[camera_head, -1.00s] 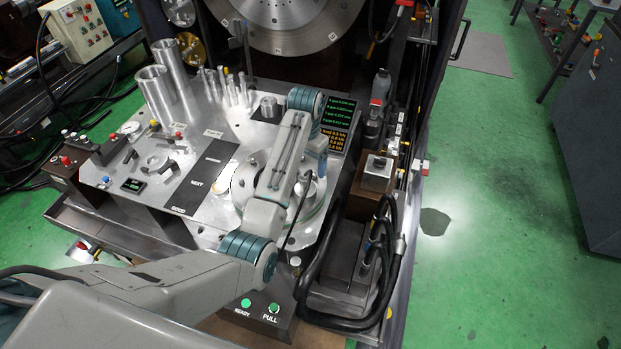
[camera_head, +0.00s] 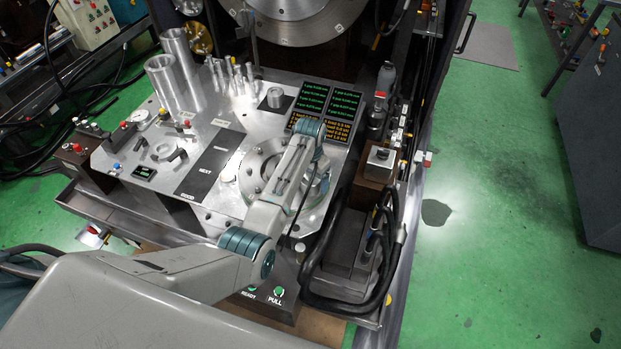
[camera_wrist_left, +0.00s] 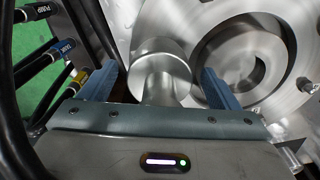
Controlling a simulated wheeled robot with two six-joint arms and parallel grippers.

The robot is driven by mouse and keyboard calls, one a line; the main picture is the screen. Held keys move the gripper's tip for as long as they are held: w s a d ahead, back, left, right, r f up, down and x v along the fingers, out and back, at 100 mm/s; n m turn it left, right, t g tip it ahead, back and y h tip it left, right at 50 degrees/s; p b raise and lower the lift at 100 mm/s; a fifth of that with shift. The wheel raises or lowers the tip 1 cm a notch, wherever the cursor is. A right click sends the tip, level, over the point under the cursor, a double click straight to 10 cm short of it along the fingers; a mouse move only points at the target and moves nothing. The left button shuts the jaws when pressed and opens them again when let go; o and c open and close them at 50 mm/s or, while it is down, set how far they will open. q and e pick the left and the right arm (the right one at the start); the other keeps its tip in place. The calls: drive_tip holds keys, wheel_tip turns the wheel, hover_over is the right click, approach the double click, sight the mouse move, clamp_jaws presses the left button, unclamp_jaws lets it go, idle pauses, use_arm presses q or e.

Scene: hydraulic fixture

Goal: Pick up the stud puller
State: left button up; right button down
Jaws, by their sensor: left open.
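In the left wrist view, a smooth silver cylinder with a round, wider head (camera_wrist_left: 160,68) lies between my open left fingers (camera_wrist_left: 160,88). It may be the stud puller; I cannot be sure. Blue-grey fingers flank it on both sides, and I see no clear contact. Its lower part is hidden behind the gripper body. In the head view my left arm reaches over the round flanged fixture (camera_head: 255,165), and its wrist hides the gripper and the cylinder. My right gripper is in neither view.
Hoses tagged PUMP and TANK (camera_wrist_left: 58,50) run close to the left finger. A bored metal ring (camera_wrist_left: 245,60) is beside the right finger. In the head view, tall tubes (camera_head: 165,80), a readout panel (camera_head: 326,108) and black hoses (camera_head: 308,285) surround the arm.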

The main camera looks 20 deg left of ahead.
use_arm(q)
drive_tip(key=shift+r, duration=0.1)
drive_tip(key=c, duration=1.4)
drive_tip(key=shift+w, duration=0.1)
clamp_jaws()
drive_tip(key=shift+r, duration=0.15)
